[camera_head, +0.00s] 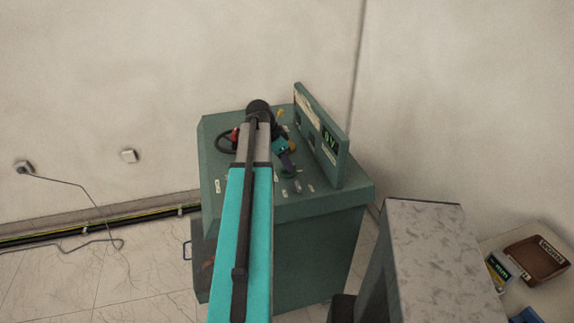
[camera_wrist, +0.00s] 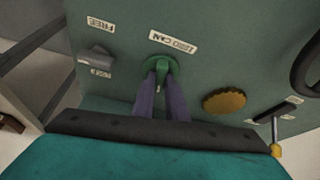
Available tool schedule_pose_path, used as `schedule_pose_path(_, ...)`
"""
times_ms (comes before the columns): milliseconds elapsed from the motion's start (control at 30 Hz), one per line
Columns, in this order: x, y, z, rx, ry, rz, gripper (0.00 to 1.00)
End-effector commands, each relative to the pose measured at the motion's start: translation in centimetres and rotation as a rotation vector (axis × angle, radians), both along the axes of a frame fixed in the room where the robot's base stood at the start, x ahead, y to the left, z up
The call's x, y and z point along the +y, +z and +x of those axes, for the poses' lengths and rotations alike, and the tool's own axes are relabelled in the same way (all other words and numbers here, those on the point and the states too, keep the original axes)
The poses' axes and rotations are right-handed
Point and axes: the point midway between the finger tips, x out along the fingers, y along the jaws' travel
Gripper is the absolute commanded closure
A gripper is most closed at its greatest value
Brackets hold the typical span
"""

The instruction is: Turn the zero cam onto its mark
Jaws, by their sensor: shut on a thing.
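The zero cam is a green knob (camera_wrist: 158,68) below a white label reading "ZERO CAM" (camera_wrist: 174,42) on the green panel in the wrist view. My gripper (camera_wrist: 160,85) has two purple-grey fingers shut on the green knob, one on each side. The fingers hide part of the knob, and I cannot make out its mark. In the head view my gripper (camera_head: 287,163) reaches down to the top of the green cabinet (camera_head: 310,222), and the green knob (camera_head: 288,175) shows small at its tip.
A grey switch (camera_wrist: 95,55) sits left of the knob, by a "FREE" label. A brass knob (camera_wrist: 223,101), a yellow-tipped lever (camera_wrist: 276,142) and a black ring (camera_wrist: 308,65) lie to the right. An upright display panel (camera_head: 322,135) stands on the cabinet.

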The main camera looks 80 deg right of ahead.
Motion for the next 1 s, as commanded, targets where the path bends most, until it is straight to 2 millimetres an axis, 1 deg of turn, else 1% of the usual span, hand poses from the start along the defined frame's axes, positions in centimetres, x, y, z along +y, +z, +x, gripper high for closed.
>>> schedule_pose_path(33,-0.21,-0.10,0.78,-0.012,-0.023,0.001,1.00)
schedule_pose_path(333,-0.21,-0.03,0.83,-0.011,-0.169,0.000,1.00)
schedule_pose_path(533,-0.17,0.01,0.85,-0.011,-0.201,0.000,1.00)
schedule_pose_path(867,-0.16,0.03,0.88,-0.011,-0.201,0.000,1.00)
schedule_pose_path(900,-0.16,0.03,0.87,-0.010,-0.201,-0.001,0.82)
schedule_pose_path(1000,-0.16,0.03,0.78,-0.009,-0.201,-0.001,0.69)
